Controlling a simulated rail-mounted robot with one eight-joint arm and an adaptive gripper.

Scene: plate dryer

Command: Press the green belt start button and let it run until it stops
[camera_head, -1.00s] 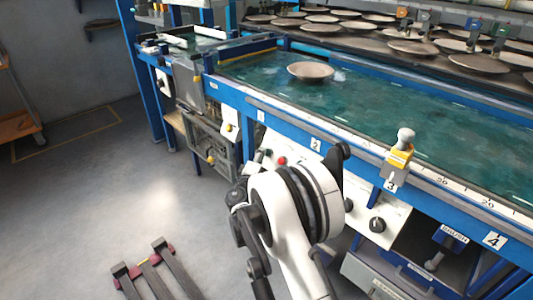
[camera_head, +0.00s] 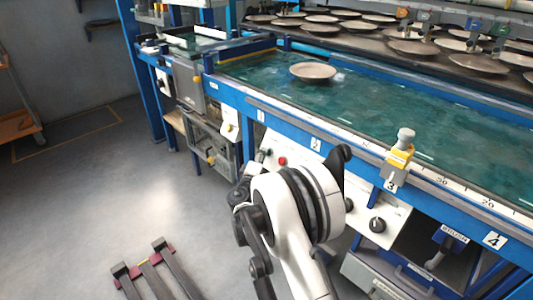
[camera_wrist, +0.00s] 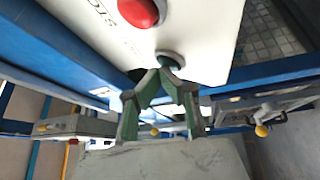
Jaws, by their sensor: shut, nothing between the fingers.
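The green button (camera_wrist: 170,59) is on a white panel (camera_wrist: 205,35) in the wrist view, with a dark rim and its face partly hidden by the fingers. A larger red button (camera_wrist: 140,12) is beside it, above in the picture. My gripper (camera_wrist: 165,72) is shut and empty, its fingertips at the green button; I cannot tell whether they touch or press it. In the head view my arm hides the gripper, and the red button (camera_head: 282,161) shows on the panel. The green belt (camera_head: 430,120) carries one plate (camera_head: 313,71) near its far left.
Many plates lie on the dark conveyor (camera_head: 390,58) behind the belt. A yellow-and-grey device (camera_head: 399,158) stands on the blue front rail. Black knobs (camera_head: 377,224) are on the panel to the right. Floor at left is mostly clear.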

